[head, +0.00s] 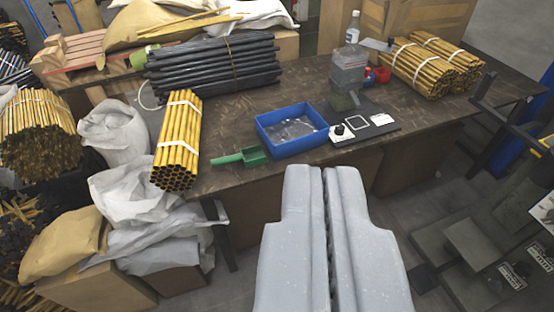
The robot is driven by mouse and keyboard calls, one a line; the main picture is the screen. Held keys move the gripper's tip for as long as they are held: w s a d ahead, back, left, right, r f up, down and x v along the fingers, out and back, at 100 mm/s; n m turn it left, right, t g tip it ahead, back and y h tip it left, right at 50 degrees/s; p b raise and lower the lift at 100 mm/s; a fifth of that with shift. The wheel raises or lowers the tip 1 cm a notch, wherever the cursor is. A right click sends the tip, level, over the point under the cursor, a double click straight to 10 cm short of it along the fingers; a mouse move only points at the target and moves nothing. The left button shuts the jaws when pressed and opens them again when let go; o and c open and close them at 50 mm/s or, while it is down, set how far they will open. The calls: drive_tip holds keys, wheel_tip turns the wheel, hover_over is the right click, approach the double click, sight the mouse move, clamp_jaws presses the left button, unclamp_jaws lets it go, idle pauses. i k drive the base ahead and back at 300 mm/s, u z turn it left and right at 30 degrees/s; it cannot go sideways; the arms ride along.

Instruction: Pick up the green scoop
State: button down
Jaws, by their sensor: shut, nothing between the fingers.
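The green scoop (253,156) lies on the dark table (218,123), near its front edge. Its handle points left and its scoop end is beside the blue tray (292,130). My gripper (333,170) is in the lower middle of the view, shut and empty. It appears in front of the table, to the right of the scoop and apart from it. Nothing hides the scoop.
Black tubes (213,66) lie behind. A grey device with a bottle (349,68) stands right of the tray. Sacks (129,192) crowd the left. A press (480,235) stands at right.

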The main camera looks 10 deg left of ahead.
sight(254, 156)
drive_tip(key=u, duration=0.05)
drive_tip(key=i, duration=0.1)
drive_tip(key=z, duration=2.65)
drive_tip(key=i, duration=0.9)
drive_tip(key=u, duration=3.45)
